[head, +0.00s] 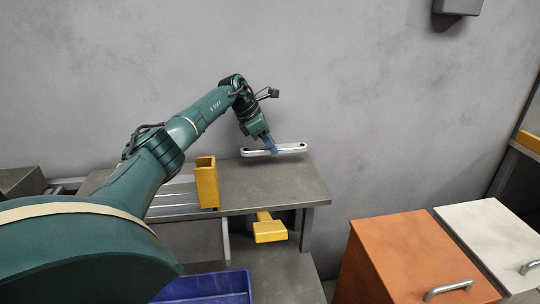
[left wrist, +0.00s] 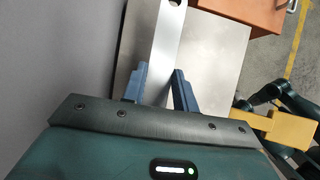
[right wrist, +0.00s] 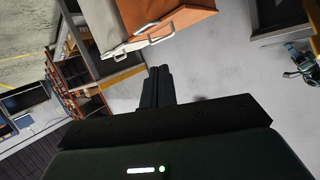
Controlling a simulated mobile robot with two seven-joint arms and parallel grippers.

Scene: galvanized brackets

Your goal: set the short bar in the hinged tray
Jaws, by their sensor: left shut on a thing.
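A pale metal bar with rounded ends, which looks like the short bar (head: 291,148), is at the back right of the grey worktop. My left gripper (head: 270,145) is shut on it near its middle, pointing down. In the left wrist view the bar (left wrist: 167,42) runs out between the blue fingers (left wrist: 160,88), with a hole near its far end. I cannot tell whether it touches the worktop. My right gripper (right wrist: 158,88) is shut and empty, away from the worktop. No thing shows clearly as the hinged tray.
A yellow upright block (head: 207,184) stands on the worktop (head: 265,187), left of the bar. A yellow part (head: 269,229) juts out below its front edge. A blue crate (head: 210,287) is low in front. Orange (head: 405,250) and white (head: 495,235) handled cabinets stand right.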

